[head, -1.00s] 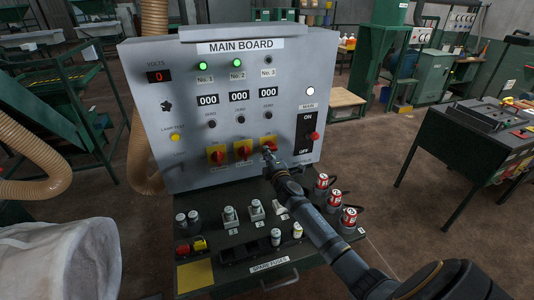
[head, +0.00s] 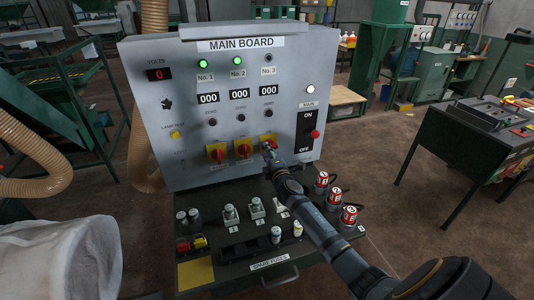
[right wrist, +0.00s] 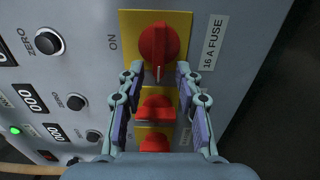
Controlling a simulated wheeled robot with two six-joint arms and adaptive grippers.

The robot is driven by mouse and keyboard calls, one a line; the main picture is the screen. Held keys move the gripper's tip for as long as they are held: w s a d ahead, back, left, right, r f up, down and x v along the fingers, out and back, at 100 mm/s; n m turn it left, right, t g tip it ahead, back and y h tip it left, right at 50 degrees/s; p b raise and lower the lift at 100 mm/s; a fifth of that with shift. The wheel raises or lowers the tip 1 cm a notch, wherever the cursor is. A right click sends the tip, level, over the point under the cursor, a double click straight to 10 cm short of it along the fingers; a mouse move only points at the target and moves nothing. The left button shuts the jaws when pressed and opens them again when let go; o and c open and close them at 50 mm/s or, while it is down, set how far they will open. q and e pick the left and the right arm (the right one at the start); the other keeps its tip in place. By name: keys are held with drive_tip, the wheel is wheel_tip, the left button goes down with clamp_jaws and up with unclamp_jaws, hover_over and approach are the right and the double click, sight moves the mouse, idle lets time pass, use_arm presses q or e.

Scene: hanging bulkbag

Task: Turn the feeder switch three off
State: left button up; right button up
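The third feeder switch (head: 268,139) is a red knob on a yellow plate, the rightmost of three on the main board (head: 180,110). The No. 3 lamp (head: 269,58) above it is dark. In the right wrist view the knob (right wrist: 158,45) shows large, with its white mark toward the neighbouring switches, not toward the ON label. My right gripper (right wrist: 160,72) is open, its fingertips apart on either side of the knob's near edge; contact cannot be told. It also shows in the head view (head: 269,151), partly covering the switch. My left gripper is not in view.
Feeder switches one (head: 217,152) and two (head: 243,149) sit close to the left; their lamps are green. The main switch (head: 306,132) is to the right. Below, a shelf holds fuses and red-labelled cans (head: 334,195). A white bag (head: 60,258) stands at the lower left.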

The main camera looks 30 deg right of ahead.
drive_tip(key=v, duration=1.2)
idle(0.3)
